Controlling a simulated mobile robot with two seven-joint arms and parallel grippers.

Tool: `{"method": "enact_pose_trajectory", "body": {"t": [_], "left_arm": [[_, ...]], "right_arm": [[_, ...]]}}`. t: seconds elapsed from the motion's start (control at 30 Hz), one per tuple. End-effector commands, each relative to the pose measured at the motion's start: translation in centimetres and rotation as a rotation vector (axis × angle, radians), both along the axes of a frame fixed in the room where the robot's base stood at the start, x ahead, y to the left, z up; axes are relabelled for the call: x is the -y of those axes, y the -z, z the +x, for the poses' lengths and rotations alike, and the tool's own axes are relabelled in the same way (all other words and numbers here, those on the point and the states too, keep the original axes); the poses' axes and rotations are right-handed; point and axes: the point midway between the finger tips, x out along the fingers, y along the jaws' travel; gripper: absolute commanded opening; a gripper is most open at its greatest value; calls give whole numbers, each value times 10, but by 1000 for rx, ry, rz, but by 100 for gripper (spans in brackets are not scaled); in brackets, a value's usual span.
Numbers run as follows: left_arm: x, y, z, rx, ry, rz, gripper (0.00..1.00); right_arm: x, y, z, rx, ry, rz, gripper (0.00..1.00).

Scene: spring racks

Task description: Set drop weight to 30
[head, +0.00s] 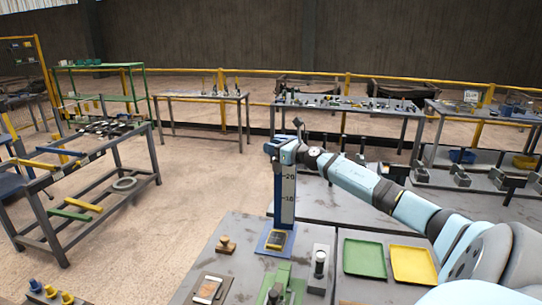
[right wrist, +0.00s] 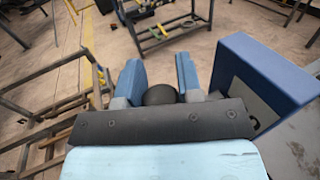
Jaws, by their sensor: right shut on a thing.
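The drop tester is a blue upright column (head: 277,200) with a white scale on its face, on a blue base in the head view. The marks 20 and 10 can be read; the scale above 20 is covered by my right gripper (head: 276,147). That gripper is at the upper end of the column. In the right wrist view the column (right wrist: 262,75) stands just right of the gripper (right wrist: 160,76). Its two blue fingers are on either side of a dark round piece (right wrist: 160,95), seemingly the drop weight. Its height against the scale cannot be read. My left gripper is out of view.
The bench holds a green tray (head: 364,258), a yellow tray (head: 413,265), a wooden knob block (head: 225,245) and a green fixture (head: 281,285). A steel rack frame (head: 88,180) stands left. Bare floor lies between rack and bench.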

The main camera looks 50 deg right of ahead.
Motion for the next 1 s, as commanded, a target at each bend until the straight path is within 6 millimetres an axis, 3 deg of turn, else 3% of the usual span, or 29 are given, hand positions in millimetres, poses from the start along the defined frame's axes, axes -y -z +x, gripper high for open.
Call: {"method": "enact_pose_trajectory", "body": {"t": [0.1,0.5,0.53,0.63,1.0], "left_arm": [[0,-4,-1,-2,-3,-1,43],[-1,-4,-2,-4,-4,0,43],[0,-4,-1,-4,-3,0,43],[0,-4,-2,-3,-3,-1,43],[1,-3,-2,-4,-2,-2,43]], "right_arm": [[1,-10,0,2,1,-1,0],[1,-11,0,1,1,1,0],[1,-11,0,1,1,1,35],[1,-10,0,1,1,1,56],[2,-9,-3,0,2,0,56]]}}
